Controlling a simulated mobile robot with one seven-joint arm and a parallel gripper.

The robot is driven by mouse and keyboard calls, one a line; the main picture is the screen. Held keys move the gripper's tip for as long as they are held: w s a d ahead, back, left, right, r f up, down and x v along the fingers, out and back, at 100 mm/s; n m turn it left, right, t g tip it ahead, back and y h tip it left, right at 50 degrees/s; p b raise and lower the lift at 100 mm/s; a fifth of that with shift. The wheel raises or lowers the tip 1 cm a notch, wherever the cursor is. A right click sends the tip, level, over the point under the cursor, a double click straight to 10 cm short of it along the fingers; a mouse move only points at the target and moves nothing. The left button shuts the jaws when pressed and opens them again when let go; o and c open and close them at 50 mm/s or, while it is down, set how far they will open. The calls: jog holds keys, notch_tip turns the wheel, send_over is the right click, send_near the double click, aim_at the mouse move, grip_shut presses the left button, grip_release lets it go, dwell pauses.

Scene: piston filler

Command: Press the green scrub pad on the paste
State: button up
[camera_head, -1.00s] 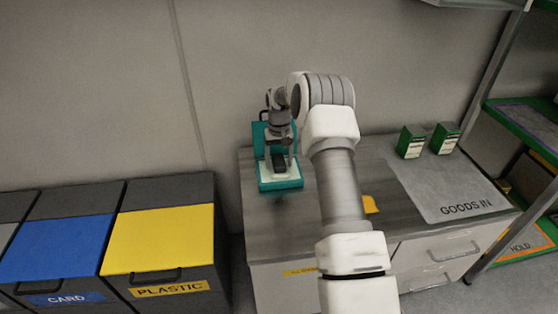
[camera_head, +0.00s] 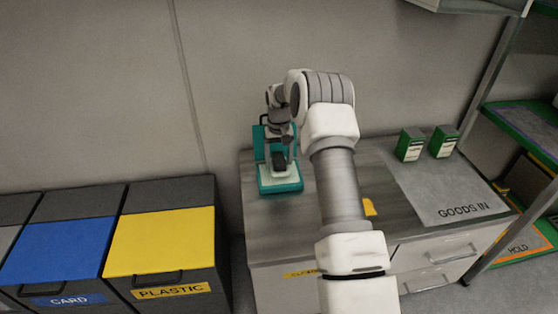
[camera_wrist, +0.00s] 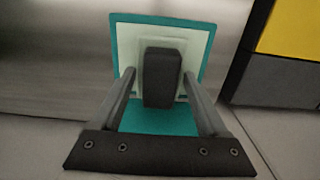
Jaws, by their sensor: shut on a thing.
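A dark block (camera_wrist: 162,78) stands between the two fingers of my gripper (camera_wrist: 160,74) in the wrist view, and my gripper is shut on it. A pale green square pad (camera_wrist: 180,46), which looks like the scrub pad, lies behind or under the block. It sits over a larger pale panel (camera_wrist: 200,42), perhaps the paste area, on a teal stand (camera_wrist: 150,122). In the head view the teal stand (camera_head: 280,188) is on the counter's left end, with my gripper (camera_head: 279,162) just above its base. Whether the pad touches the panel cannot be told.
The grey counter (camera_head: 262,225) holds a grey "GOODS IN" mat (camera_head: 440,190) and two green boxes (camera_head: 411,144) at the right. Yellow (camera_head: 160,238) and blue (camera_head: 58,248) lidded bins stand left. A wall is close behind the stand. A rack (camera_head: 490,110) stands right.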

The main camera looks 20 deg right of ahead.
aim_at(278, 159)
jog(key=shift+r+p, duration=1.3)
jog(key=shift+r, duration=1.05)
jog(key=shift+s+a+r, duration=0.15)
jog(key=shift+a+r, duration=0.1)
jog(key=s+a+r+n+p, duration=0.1)
jog(key=s+a+r+p, duration=0.5)
jog(key=s, duration=0.4)
jog(key=s+a+r+n+p, duration=0.1)
jog(key=s+a+r+p, duration=0.5)
jog(key=s+r+p, duration=0.3)
notch_tip(278, 159, up, 2)
jog(key=shift+s+a+r, duration=0.15)
jog(key=shift+s+a, duration=0.05)
jog(key=shift+s, duration=0.2)
